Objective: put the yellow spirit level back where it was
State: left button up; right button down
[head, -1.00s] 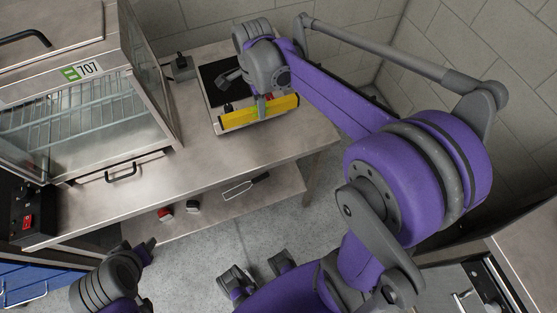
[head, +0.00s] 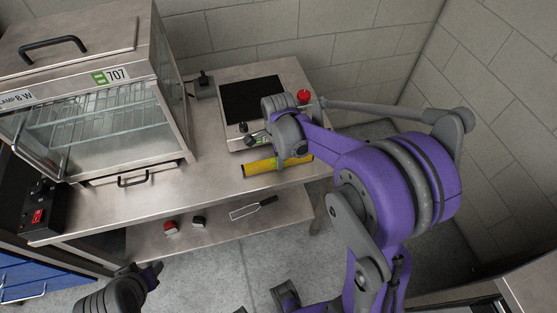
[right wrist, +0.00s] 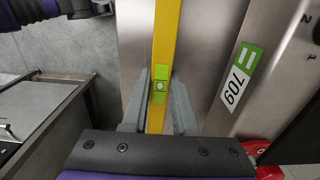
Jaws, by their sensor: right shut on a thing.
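The yellow spirit level (head: 258,168) is in front of the hob unit, along the front edge of the steel bench (head: 205,150). I cannot tell if it touches the bench top. My right gripper (head: 281,161) is above it, shut on its middle. In the right wrist view the level (right wrist: 166,50) runs lengthwise between the two grey fingers (right wrist: 158,105), with its green vial between them. My left gripper (head: 152,272) is low at the left, away from the bench and the level. Its jaw gap does not show clearly.
The hob unit (head: 232,133), with a black top and a red button (head: 304,97), stands right behind the level. A glass-fronted cabinet (head: 95,125) marked 707 stands left. Bench space between them is free. A lower shelf (head: 180,238) holds small items.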

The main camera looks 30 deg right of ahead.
jog(key=shift+f, duration=0.3)
jog(key=shift+f, duration=0.2)
jog(key=c, duration=0.7)
grip_release()
jog(key=shift+r, duration=0.1)
